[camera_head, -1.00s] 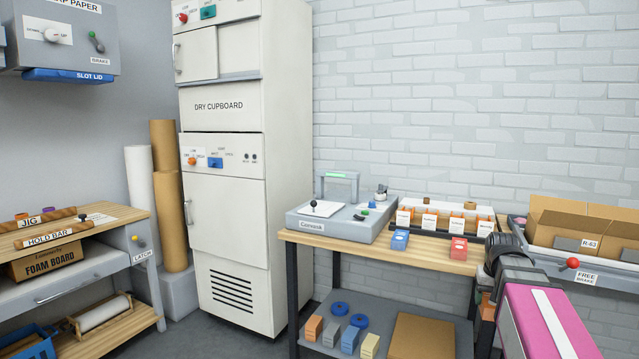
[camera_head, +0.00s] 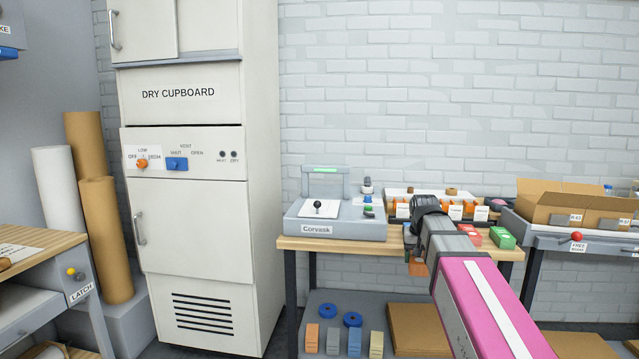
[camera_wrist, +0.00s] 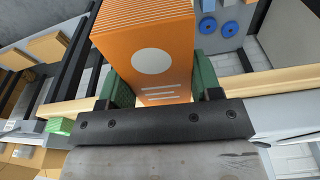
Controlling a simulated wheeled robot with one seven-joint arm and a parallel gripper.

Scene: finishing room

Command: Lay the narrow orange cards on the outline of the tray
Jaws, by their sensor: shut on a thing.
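My gripper (camera_wrist: 162,84) is shut on an orange card pack (camera_wrist: 150,38), its green pads on both sides. The pack has a white circle, white lines and a ridged edge. In the head view the orange pack (camera_head: 418,269) shows partly below my wrist, in front of the bench's front edge. A shallow white tray (camera_head: 400,192) with orange pieces and white labels stands at the back of the bench (camera_head: 345,244), partly hidden by my arm. I cannot make out a tray outline.
The grey Corvask machine (camera_head: 335,218) stands on the bench's left. Red (camera_head: 470,235) and green (camera_head: 502,237) packs lie right of my arm. Several small packs and two blue rings (camera_head: 328,310) sit on the lower shelf. An open cardboard box (camera_head: 560,203) stands right.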

